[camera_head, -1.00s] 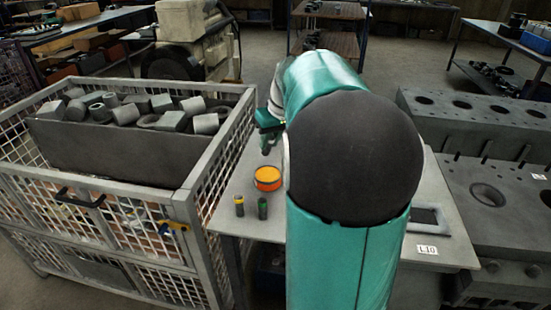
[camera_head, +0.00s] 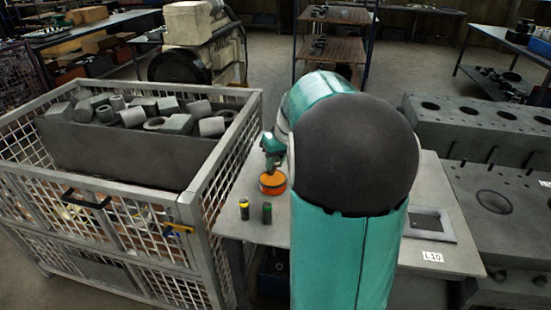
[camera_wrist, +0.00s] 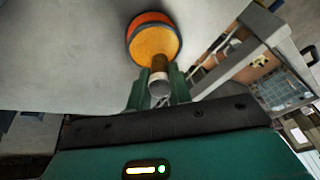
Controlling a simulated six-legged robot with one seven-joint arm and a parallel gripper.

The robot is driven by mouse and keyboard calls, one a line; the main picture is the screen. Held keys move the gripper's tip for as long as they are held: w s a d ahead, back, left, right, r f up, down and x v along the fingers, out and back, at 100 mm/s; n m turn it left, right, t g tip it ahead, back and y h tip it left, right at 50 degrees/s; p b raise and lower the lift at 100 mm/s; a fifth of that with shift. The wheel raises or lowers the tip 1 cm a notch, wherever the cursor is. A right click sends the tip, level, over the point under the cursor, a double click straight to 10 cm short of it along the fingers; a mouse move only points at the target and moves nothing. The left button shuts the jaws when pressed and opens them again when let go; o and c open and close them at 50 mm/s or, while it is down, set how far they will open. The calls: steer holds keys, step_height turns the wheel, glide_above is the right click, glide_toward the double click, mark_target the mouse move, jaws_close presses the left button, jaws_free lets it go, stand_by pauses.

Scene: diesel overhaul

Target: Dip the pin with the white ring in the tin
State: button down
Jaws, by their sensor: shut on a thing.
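The tin (camera_head: 274,188) is a short round can with an orange-red side, standing on the table. In the wrist view its open top shows orange-yellow contents (camera_wrist: 152,43). My gripper (camera_wrist: 159,84) is shut on a pin (camera_wrist: 160,64) with a brown body, a pale ring and a grey end facing the camera. The pin's far end overlaps the near edge of the orange contents. I cannot tell whether it touches or is in them. In the head view my gripper (camera_head: 271,162) is right above the tin, and the pin is not clear there.
A pin with a yellow end (camera_head: 244,209) and one with a green end (camera_head: 267,212) stand on the table (camera_head: 228,221) in front of the tin. A mesh crate (camera_head: 190,214) of grey parts stands left. A rectangular frame (camera_head: 447,224) lies right, beside an engine block (camera_head: 490,190).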

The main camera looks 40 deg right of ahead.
steer(key=shift+f, duration=0.7)
stand_by(1.9)
steer(key=shift+r, duration=3.55)
